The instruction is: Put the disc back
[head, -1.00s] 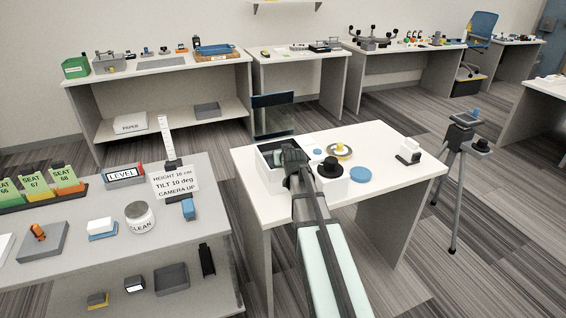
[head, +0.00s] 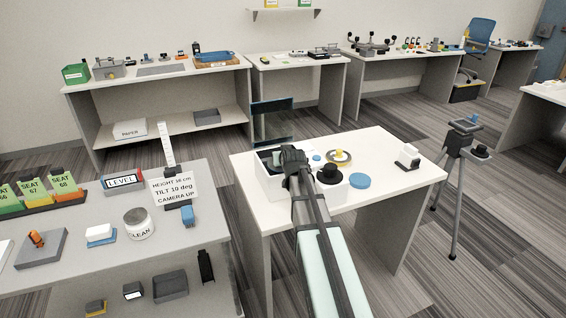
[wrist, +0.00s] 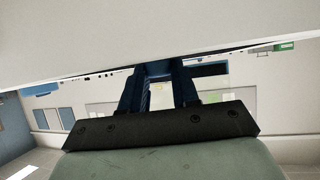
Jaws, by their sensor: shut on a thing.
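My gripper (head: 292,157) is over the white table (head: 400,178), at the right side of an open white box (head: 263,180) with a dark inside. In the wrist view my gripper (wrist: 158,82) has its two dark fingers close together on something mostly hidden; a narrow blue piece shows between the tips, and I cannot tell what it is. A flat blue disc (head: 359,180) lies on the table to the right. A round yellow piece with a pale and dark centre (head: 338,157) lies behind it.
A white block with a round black top (head: 330,172) stands just right of my gripper. A small white-and-black stand (head: 408,157) is at the table's right. A tripod (head: 460,160) stands beyond. The table's front right is clear.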

